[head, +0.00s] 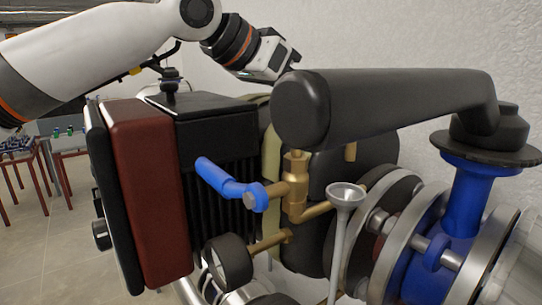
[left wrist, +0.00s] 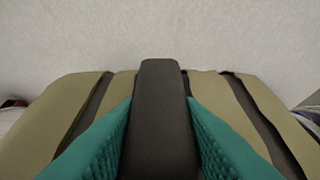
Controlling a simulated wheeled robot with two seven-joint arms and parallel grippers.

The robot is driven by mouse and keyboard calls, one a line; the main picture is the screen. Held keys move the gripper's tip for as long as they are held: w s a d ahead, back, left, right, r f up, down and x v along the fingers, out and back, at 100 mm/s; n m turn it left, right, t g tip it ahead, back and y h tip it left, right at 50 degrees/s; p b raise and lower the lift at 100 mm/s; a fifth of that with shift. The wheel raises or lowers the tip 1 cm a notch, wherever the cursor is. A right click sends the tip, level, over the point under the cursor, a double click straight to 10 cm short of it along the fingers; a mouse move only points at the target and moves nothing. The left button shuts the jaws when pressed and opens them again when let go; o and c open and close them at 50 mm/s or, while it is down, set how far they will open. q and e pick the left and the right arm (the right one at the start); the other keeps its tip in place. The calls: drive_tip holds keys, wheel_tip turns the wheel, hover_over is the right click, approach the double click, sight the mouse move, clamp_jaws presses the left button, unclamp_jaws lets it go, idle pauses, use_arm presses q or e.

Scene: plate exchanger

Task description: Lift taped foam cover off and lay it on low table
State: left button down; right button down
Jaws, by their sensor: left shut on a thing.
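In the left wrist view, the teal finger pads of my left gripper (left wrist: 160,118) are shut on a dark grey upright piece (left wrist: 160,80). Behind it lies a wide khaki cover (left wrist: 55,100) with dark bands across it. I take this for the taped foam cover; whether the gripped piece is part of it I cannot tell. In the head view, an olive strip (head: 271,150) shows behind the black ribbed plate pack, probably the same cover. My left gripper's body (head: 262,55) is above and behind the pack; its fingertips are hidden. My right gripper is not in view.
A thick black lagged pipe (head: 400,98) crosses close to the left gripper. A blue-handled valve (head: 230,184), a funnel (head: 346,195) and a blue flanged fitting (head: 480,195) stand in front. Tables (head: 72,142) with small items are at far left. A pale wall is behind.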

use_arm(q)
drive_tip(key=shift+r, duration=0.65)
drive_tip(key=shift+a+r, duration=0.2)
drive_tip(key=shift+r, duration=0.5)
drive_tip(key=shift+d+r, duration=0.1)
drive_tip(key=shift+r, duration=1.4)
